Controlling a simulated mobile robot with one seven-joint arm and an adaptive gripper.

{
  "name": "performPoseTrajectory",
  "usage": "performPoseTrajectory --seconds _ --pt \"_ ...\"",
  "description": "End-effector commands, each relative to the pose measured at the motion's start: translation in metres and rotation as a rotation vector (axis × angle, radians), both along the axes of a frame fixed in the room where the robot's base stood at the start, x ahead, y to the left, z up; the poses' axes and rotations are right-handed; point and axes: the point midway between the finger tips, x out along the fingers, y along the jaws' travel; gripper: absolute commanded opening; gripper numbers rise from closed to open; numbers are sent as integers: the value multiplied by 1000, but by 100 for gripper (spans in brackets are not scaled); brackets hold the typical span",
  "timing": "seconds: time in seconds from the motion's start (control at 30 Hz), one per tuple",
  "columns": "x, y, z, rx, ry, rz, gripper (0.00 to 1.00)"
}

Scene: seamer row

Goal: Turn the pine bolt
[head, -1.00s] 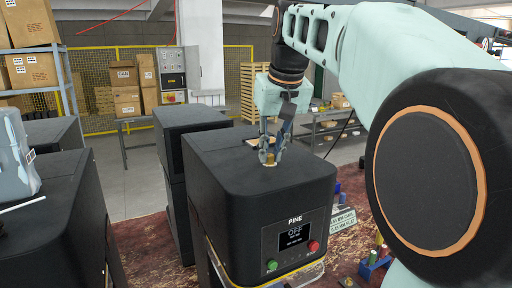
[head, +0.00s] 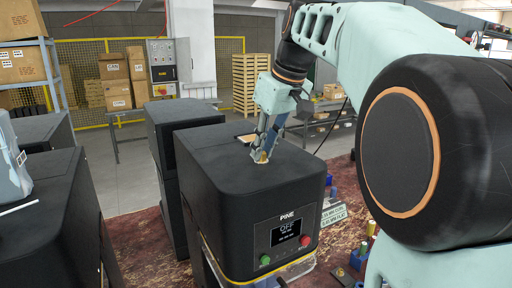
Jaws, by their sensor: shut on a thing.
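The black machine marked PINE (head: 205,172) stands in the middle, with a display reading OFF and a green and a red button on its front. The pine bolt (head: 261,159) is a small brass-coloured piece on its top, mostly hidden by the fingers. My gripper (head: 262,152) points down at the machine's top and is shut on the bolt. My wrist leans a little, its upper end to the right.
Other black machines stand to the left (head: 40,205) and just behind (head: 185,115). A grey object (head: 10,165) sits on the left one. Small coloured items (head: 362,250) and labelled blocks (head: 333,213) lie at the right on the red-brown surface. Shelves, boxes and a yellow fence are behind.

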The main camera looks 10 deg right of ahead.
Motion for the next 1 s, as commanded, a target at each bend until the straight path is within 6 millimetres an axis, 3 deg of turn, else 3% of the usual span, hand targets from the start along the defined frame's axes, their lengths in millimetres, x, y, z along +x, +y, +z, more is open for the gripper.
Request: performPoseTrajectory --seconds 0.13,0.17,0.3,0.67,1.0 --pt "1 0 1 0 -4 -1 0" --pt "1 0 1 0 -4 -1 17" --pt "0 0 1 0 -4 -1 32" --pt "-1 -1 5 0 -2 -2 32" --pt "-21 -12 63 0 -7 -2 32"
